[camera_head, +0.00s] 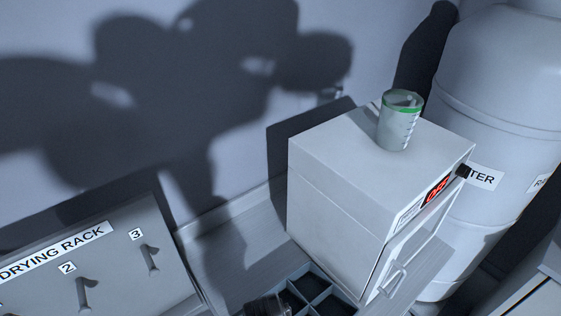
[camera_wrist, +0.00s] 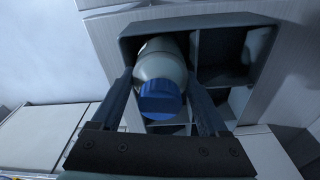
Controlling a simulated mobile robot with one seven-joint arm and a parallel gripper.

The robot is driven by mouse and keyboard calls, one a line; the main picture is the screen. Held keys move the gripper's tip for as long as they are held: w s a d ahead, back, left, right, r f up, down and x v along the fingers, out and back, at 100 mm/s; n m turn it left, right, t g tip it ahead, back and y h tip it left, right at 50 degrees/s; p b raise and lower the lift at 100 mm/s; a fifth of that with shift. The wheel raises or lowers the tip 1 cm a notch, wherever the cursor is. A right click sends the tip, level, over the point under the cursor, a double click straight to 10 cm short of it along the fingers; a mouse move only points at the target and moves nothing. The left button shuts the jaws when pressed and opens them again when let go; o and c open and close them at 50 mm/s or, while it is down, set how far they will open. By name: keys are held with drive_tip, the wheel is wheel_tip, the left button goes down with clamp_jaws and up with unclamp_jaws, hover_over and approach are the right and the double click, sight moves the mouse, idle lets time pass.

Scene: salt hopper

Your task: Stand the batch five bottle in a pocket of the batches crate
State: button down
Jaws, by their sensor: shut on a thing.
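A pale bottle with a blue cap (camera_wrist: 160,98) is between the two fingers of my gripper (camera_wrist: 160,76) in the wrist view. My gripper is shut on it. No batch label shows on it, so I cannot tell its number. The dark batches crate (camera_wrist: 262,22) lies beyond the bottle, and the bottle's far end overlaps a left pocket. I cannot tell whether it is inside the pocket or above it. The other pockets in sight look empty. In the head view the crate (camera_head: 318,276) is cut off at the bottom edge, and no bottle can be made out there.
A white oven-like box (camera_head: 335,190) with a red display stands right beside the crate. A green-rimmed beaker (camera_head: 399,122) sits on top of it. A drying rack (camera_head: 110,265) with numbered pegs is at left. A large white tank (camera_head: 490,130) is at right.

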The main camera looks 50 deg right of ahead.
drive_tip(key=shift+f, duration=0.15)
unclamp_jaws()
drive_tip(key=r, duration=0.7)
drive_tip(key=a+r+b, duration=0.1)
drive_tip(key=r, duration=0.3)
drive_tip(key=shift+w, duration=0.3)
drive_tip(key=shift+a+r+p, duration=0.15)
drive_tip(key=shift+r+p, duration=0.55)
drive_tip(key=shift+p, duration=0.2)
